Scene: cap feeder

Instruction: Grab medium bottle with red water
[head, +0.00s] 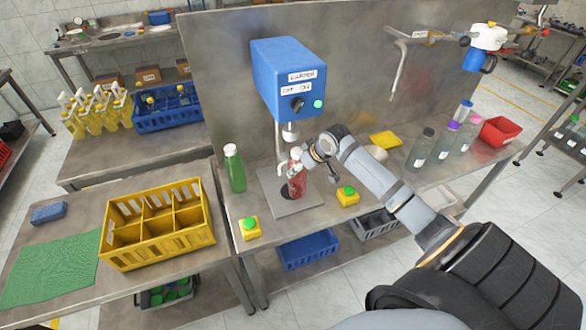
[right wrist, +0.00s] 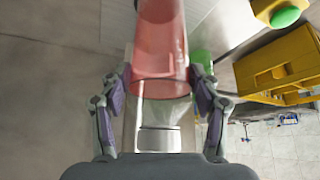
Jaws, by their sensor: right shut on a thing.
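The bottle with red water (head: 296,184) stands upright on the metal plate (head: 312,203) below the blue machine (head: 289,75). My right gripper (head: 306,163) reaches in from the right and is shut on the bottle's upper part. In the right wrist view, the red bottle (right wrist: 162,45) sits between the two fingers of the right gripper (right wrist: 161,80). Its clear neck and pale cap (right wrist: 160,138) point towards the palm. The far side of the bottle is hidden. My left gripper is not in view.
A green bottle (head: 234,168) stands left of the plate. Yellow boxes with green buttons (head: 249,228) (head: 347,195) flank the plate's front. A yellow divided crate (head: 158,258) stands on the left table. Several capped bottles (head: 420,150) and a red bin (head: 502,131) are at right.

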